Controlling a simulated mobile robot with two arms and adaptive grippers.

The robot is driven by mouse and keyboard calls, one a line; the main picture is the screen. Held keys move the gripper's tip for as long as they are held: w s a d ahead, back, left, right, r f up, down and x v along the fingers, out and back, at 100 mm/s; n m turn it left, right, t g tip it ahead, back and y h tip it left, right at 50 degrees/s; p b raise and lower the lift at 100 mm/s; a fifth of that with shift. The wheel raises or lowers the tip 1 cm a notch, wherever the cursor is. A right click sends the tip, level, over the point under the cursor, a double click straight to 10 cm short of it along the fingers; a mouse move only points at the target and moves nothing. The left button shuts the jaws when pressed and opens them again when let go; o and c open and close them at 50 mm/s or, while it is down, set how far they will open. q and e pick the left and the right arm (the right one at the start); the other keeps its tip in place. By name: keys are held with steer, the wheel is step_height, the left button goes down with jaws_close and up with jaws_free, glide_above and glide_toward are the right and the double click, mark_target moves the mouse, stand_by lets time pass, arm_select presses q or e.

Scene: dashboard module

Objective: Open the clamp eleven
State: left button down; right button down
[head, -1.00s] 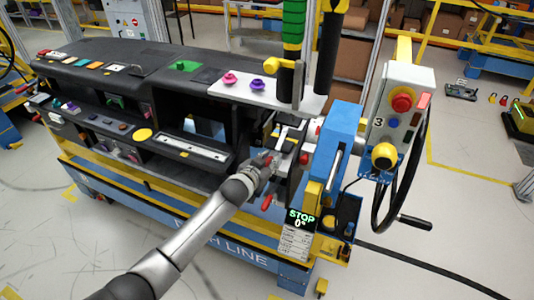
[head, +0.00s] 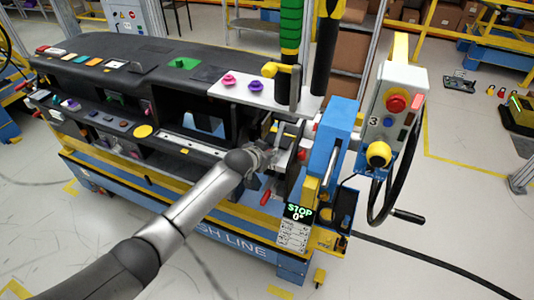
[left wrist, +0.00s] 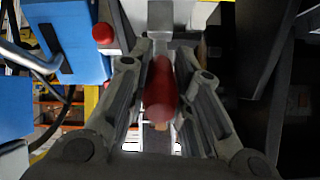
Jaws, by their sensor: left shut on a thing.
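The clamp's red handle (left wrist: 160,90) lies between the two fingers of my left gripper (left wrist: 167,72) in the left wrist view. The gripper is shut on this handle. A grey metal part of the clamp (left wrist: 172,20) shows beyond the handle. In the head view my left gripper (head: 272,158) is at the right end of the dashboard, left of the blue post, and covers most of the clamp. No number eleven is readable. My right gripper is in neither view.
A second red handle (head: 265,197) hangs just below my gripper. The dashboard (head: 120,75) extends left.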

arm_select(q)
steer(key=c, duration=1.3)
jaws_free()
steer(key=shift+v, duration=6)
steer(key=shift+f, duration=0.1)
steer(key=shift+c, duration=0.2)
